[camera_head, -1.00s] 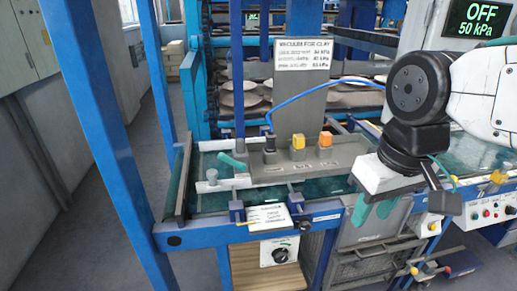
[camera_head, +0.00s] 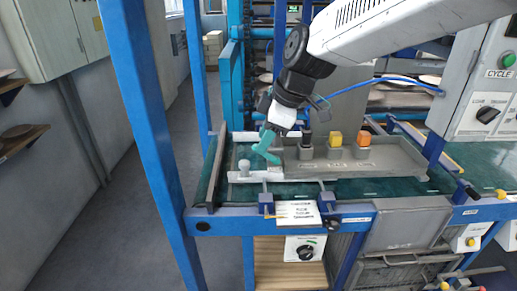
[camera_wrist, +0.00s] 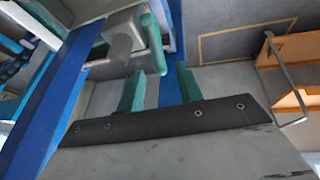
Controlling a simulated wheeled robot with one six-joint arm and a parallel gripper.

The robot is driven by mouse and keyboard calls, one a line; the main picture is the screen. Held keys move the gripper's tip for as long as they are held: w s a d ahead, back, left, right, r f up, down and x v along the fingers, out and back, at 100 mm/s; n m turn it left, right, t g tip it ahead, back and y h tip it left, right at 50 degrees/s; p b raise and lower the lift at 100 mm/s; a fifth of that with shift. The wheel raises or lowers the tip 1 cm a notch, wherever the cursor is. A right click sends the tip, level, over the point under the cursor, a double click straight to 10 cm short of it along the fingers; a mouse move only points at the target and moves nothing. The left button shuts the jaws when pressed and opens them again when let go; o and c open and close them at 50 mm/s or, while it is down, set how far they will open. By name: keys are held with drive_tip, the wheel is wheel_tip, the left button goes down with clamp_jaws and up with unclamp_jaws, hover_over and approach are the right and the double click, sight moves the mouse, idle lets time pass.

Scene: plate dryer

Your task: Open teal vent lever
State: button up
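The teal vent lever (camera_wrist: 154,45) shows in the wrist view as a teal rod beside a grey block. My gripper (camera_wrist: 159,68) has teal fingers spread apart. The lever's near end appears between or just beyond the fingertips, and I cannot tell whether they touch. In the head view my gripper (camera_head: 265,153) is over the left end of the grey panel (camera_head: 385,157). The lever there merges with my teal fingers, so its outline and angle are unclear.
A grey peg (camera_head: 244,167) stands left of my gripper. A blue post (camera_head: 140,110) rises at the left. A label card (camera_head: 298,212) sits in front.

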sight(266, 154)
drive_tip(key=shift+x, duration=2.3)
clamp_jaws()
